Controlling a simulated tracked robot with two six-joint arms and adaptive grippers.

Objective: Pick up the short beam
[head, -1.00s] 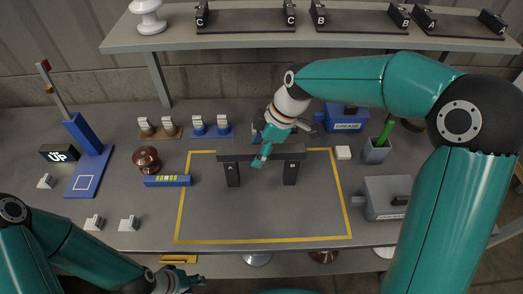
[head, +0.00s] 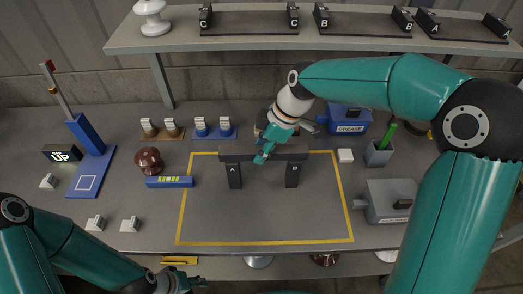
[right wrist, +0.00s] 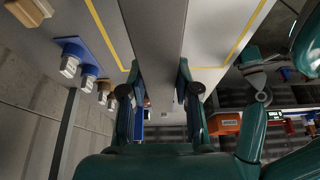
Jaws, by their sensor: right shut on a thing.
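The short beam (head: 236,154) is a dark grey bar lying level across two black posts, marked A (head: 234,176) and B (head: 293,175), inside a yellow outline. My right gripper (head: 263,156) comes from behind and above and is shut on the beam near its middle. In the right wrist view the beam (right wrist: 153,35) runs between the two fingers (right wrist: 160,85). I cannot tell whether the beam touches the post tops. My left gripper (head: 188,283) is low at the bottom edge, away from the beam; its fingers are too small to read.
Behind the beam stand a blue GREASE box (head: 348,120) and small blue (head: 214,131) and brown (head: 161,133) holders. A grey box (head: 389,202) and a pen cup (head: 378,153) are at right. A brown insulator (head: 148,160) is at left. The outlined area before the posts is clear.

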